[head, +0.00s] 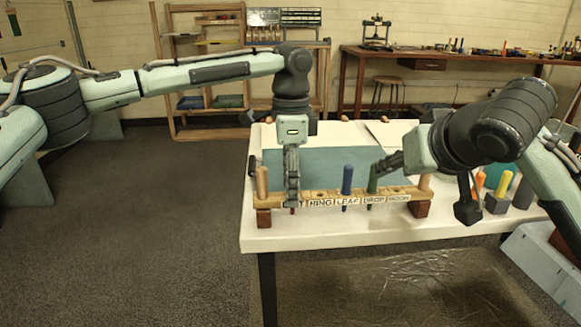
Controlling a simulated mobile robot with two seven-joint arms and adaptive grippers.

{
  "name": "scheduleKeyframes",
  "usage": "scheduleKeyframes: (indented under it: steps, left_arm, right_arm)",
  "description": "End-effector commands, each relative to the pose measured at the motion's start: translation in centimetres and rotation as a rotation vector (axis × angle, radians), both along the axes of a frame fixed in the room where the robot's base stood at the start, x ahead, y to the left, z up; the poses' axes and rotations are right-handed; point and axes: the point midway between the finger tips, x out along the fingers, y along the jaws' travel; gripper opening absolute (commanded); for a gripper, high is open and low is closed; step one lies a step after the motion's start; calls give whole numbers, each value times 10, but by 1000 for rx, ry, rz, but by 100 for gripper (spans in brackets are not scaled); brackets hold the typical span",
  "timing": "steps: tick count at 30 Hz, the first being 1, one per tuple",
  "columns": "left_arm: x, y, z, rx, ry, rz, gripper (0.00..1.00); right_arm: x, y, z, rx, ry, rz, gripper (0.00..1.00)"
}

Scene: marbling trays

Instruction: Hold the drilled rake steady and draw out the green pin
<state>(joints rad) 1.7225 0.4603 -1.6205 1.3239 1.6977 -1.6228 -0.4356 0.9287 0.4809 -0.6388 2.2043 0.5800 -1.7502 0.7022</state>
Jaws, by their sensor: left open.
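The drilled rake (323,194) is a pale wooden bar with word labels, resting across two brown blocks along the table's front edge. The green pin (372,186) stands upright in it at the DROP label, its lower end showing below the bar. A blue pin (347,181) stands at LEAF. My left gripper (292,198) points down at the bar's left part, open, hiding the label there. My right gripper (381,168) comes from the right, its fingertips at the green pin's upper part. I cannot tell whether they grip it.
The white table (330,231) carries a teal tray area (325,163) behind the rake. A light wooden peg (262,181) stands at the rake's left end. A yellow pin (504,183) and an orange pin (480,181) stand at the right. A small red tip shows below the bar under my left gripper.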

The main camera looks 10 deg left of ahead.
Motion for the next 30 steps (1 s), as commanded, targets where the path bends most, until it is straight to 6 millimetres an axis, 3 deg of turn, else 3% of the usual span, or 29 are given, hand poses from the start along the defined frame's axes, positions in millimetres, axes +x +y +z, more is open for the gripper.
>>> scheduleKeyframes:
  steps: [5,13,26,27,30]
  left_arm:
    - [0,0,-11,-1,0,0,54]
    - [0,0,-12,-2,-1,0,53]
    - [0,0,-11,-2,-1,0,0]
    - [0,0,-11,-2,-1,0,26]
    - [0,0,-11,-2,-1,0,13]
  right_arm:
    - [0,0,0,0,0,0,34]
    - [0,0,0,0,0,0,34]
    - [0,0,0,0,0,0,34]
    - [0,0,0,0,0,0,34]
    - [0,0,0,0,0,0,34]
